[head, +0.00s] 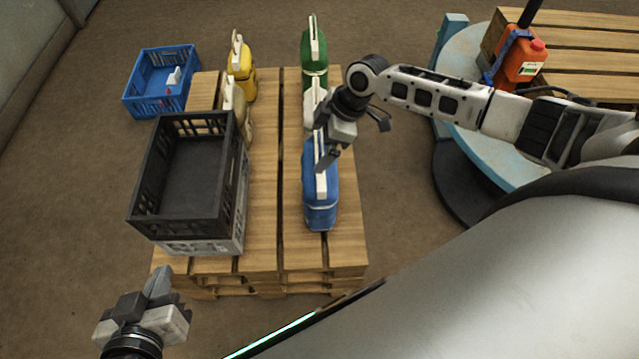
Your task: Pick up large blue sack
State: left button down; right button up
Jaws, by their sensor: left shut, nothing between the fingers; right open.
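The large blue sack (320,200) stands upright near the front right of the wooden pallet, with a pale sewn strip along its top. My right gripper (352,146) is open above the sack's far end, and one finger overlaps the pale strip in the picture. I cannot tell whether that finger touches the sack. The gripper and wrist hide part of the sack's far end. My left gripper (159,282) is shut and empty at the lower left, in front of the pallet.
The pallet (265,200) also bears a green sack (315,62), a yellow sack (243,80), pale sacks and a black crate (150,205) on a grey one. A blue crate (140,107) stands behind left. An orange container (520,62) is at right by another pallet (590,65).

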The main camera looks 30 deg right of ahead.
jog(key=shift+w+a+f, duration=0.1)
jog(key=shift+a+f, duration=0.15)
jog(key=shift+f, duration=0.35)
jog(key=c, duration=1.9)
jog(key=shift+w+r, duration=0.2)
jog(key=shift+r, duration=0.1)
jog(key=shift+c, duration=1.2)
